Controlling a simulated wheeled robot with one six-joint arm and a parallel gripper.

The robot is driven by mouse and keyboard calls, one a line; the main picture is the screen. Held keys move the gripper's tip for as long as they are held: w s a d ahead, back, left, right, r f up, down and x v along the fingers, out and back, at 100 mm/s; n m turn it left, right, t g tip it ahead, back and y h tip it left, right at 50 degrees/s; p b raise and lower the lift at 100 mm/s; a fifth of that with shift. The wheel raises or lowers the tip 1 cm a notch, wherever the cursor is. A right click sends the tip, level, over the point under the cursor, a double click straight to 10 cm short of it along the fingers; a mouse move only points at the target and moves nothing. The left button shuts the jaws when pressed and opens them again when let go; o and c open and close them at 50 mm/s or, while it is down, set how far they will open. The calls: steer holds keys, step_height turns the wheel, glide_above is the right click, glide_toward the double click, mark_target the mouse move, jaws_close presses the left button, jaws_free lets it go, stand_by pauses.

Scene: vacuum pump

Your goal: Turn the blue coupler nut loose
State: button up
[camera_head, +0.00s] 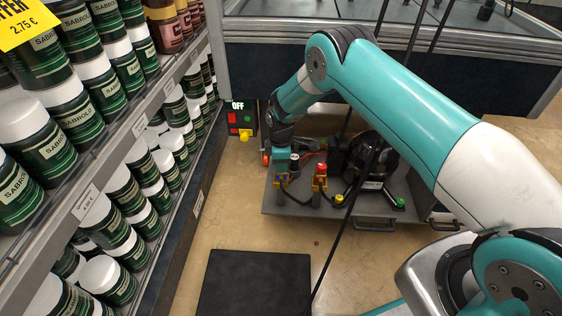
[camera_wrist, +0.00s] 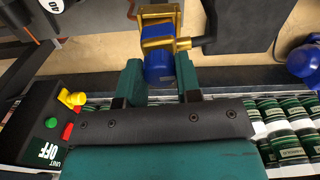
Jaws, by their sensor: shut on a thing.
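The blue coupler nut (camera_wrist: 159,68) sits at the end of a brass fitting (camera_wrist: 158,32) in the wrist view. My gripper (camera_wrist: 158,76) has one teal finger on each side of the nut and is shut on it. The nut is in line with the brass fitting. In the head view my gripper (camera_head: 281,158) is at the left end of the pump cart, and I cannot make out the nut clearly there.
The grey pump cart (camera_head: 290,204) carries a black pump (camera_head: 372,162) and a red-topped valve (camera_head: 320,170). A control box reading OFF (camera_head: 240,118) stands behind. Shelves of jars (camera_head: 110,215) line the left. A black mat (camera_head: 254,282) lies on the floor.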

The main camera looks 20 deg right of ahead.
steer(key=o, duration=0.9)
steer(key=shift+o, duration=0.2)
steer(key=shift+r, duration=0.1)
step_height(320, 180, up, 17)
steer(key=p, duration=0.5)
steer(key=shift+r, duration=0.1)
